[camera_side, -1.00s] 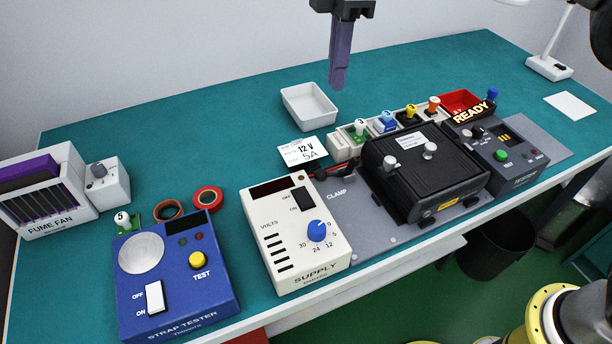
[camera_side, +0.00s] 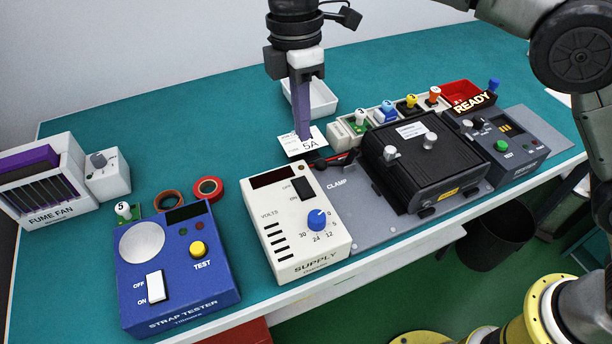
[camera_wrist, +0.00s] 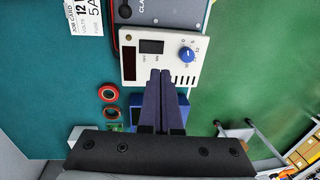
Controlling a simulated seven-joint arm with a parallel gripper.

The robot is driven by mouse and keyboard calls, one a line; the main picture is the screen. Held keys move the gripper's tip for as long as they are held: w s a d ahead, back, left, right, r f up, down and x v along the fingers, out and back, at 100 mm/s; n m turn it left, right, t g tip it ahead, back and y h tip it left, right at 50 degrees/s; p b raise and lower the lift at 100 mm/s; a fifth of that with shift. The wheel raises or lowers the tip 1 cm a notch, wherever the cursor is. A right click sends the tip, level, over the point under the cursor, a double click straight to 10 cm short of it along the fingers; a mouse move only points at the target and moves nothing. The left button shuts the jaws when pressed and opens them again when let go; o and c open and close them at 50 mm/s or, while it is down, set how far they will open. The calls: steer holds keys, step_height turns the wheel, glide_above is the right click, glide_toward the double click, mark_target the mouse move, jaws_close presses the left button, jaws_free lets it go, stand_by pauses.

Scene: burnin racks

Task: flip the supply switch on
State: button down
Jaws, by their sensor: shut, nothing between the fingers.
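The white supply box (camera_side: 291,226) stands at the front middle of the bench. Its black rocker switch (camera_side: 303,187), marked OFF and ON, is on the upper right of its face beside a dark display, with a blue knob (camera_side: 317,219) below. My gripper (camera_side: 303,137) is shut and empty, pointing down, above and behind the supply, over the job card. In the wrist view the purple fingers (camera_wrist: 160,76) lie together and point toward the supply's face, and the switch (camera_wrist: 151,46) shows just beyond their tips. Which way the switch is tipped is too small to tell.
A blue strap tester (camera_side: 178,268) stands left of the supply. The black clamp unit (camera_side: 411,165) stands to the right on a grey plate. The job card (camera_side: 310,143), reading 5A, lies behind the supply, and a white tray (camera_side: 322,99) stands farther back.

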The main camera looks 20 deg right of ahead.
mark_target(307, 192)
steer(key=f, duration=0.4)
steer(key=s+f, duration=0.1)
steer(key=f, duration=0.6)
steer(key=shift+s+f, duration=0.25)
steer(key=shift+f, duration=0.15)
steer(key=shift+s+f, duration=0.1)
steer(key=shift+f, duration=0.15)
steer(key=shift+w+r, duration=0.3)
steer(key=shift+w, duration=0.5)
